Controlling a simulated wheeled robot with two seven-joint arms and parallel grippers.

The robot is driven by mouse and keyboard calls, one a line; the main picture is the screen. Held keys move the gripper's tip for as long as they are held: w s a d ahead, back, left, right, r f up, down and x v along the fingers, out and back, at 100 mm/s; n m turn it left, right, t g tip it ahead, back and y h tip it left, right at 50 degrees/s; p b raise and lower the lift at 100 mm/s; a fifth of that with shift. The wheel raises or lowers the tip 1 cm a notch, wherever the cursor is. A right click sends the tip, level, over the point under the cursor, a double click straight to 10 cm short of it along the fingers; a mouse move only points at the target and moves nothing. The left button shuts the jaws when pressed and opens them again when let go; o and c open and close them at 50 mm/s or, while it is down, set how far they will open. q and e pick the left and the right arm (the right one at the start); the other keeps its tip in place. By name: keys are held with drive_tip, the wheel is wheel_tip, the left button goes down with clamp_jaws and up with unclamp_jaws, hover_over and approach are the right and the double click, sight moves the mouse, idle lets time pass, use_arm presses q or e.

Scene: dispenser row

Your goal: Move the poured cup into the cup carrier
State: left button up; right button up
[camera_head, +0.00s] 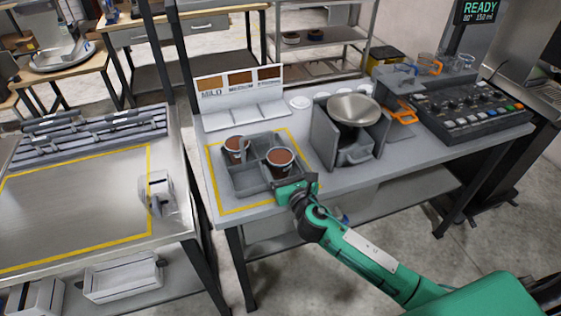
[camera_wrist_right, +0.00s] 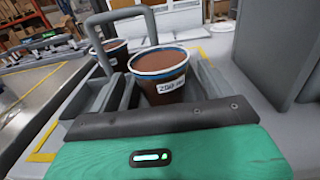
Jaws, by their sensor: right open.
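The cup carrier (camera_head: 246,187) is a grey divided tray with a handle, standing inside a yellow outline on the middle table. A brown-filled cup (camera_head: 280,157) sits in its right-hand part, and shows upright with a blue band and white label in the right wrist view (camera_wrist_right: 163,77). A second brown-filled cup (camera_head: 234,145) is in the rear left compartment, partly behind the handle in the wrist view (camera_wrist_right: 112,55). My right gripper (camera_head: 294,184) is open, low at the carrier's front right, close to the nearer cup. Its fingertips are hard to make out. My left gripper is out of view.
A grey dispenser stand with a metal bowl (camera_head: 354,108) stands right of the carrier. A sample board (camera_head: 240,85) is behind it. A black control panel (camera_head: 470,107) and glass cups (camera_head: 430,65) are farther right. The left table (camera_head: 75,205) is mostly bare.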

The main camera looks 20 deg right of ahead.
drive_tip(key=s+b, duration=0.1)
drive_tip(key=s, duration=0.7)
drive_tip(key=shift+s+d, duration=0.15)
drive_tip(key=shift+d, duration=0.1)
